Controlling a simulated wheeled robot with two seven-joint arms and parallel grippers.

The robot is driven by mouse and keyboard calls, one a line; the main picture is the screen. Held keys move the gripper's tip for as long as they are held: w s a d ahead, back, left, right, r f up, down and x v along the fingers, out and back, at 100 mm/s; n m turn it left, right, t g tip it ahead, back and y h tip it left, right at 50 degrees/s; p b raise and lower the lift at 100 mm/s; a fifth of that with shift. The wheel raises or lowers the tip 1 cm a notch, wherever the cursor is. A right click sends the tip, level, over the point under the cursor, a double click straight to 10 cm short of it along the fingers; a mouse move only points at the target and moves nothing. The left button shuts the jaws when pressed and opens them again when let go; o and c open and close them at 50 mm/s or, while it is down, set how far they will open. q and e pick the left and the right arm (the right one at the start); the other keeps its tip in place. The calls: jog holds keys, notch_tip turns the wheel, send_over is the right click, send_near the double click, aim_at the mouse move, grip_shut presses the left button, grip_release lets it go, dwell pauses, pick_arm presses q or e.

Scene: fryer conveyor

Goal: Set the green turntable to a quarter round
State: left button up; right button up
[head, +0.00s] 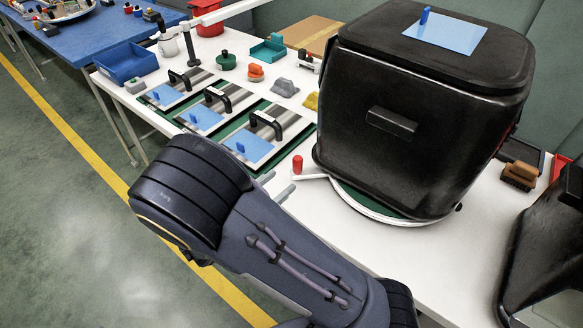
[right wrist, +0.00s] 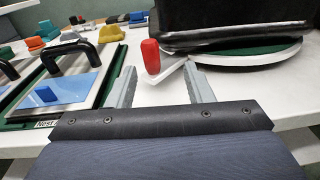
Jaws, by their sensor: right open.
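The green turntable (head: 350,194) has a white rim and sits on the white table under a large black box (head: 400,150), which hides most of it. A white lever (head: 309,174) sticks out from its left side with an upright red knob (head: 297,164) near its end. In the right wrist view, the red knob (right wrist: 151,56) stands ahead, between the lines of the two fingers, and the turntable's green edge (right wrist: 245,55) shows at the right. My right gripper (head: 279,184) is open and empty, just short of the knob and apart from it. My left gripper is out of view.
Green-framed panels with black handles and blue plates (head: 248,146) lie left of the turntable, close to my right gripper. Behind them are a blue bin (head: 125,64) and small coloured parts. A brown brush-like block (head: 519,175) lies right of the box.

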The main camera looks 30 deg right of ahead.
aim_at(294, 163)
jog(key=shift+w+a+n+t, duration=0.15)
jog(key=shift+w+n+t, duration=0.35)
jog(key=x, duration=0.7)
jog(key=shift+c, duration=0.4)
grip_shut()
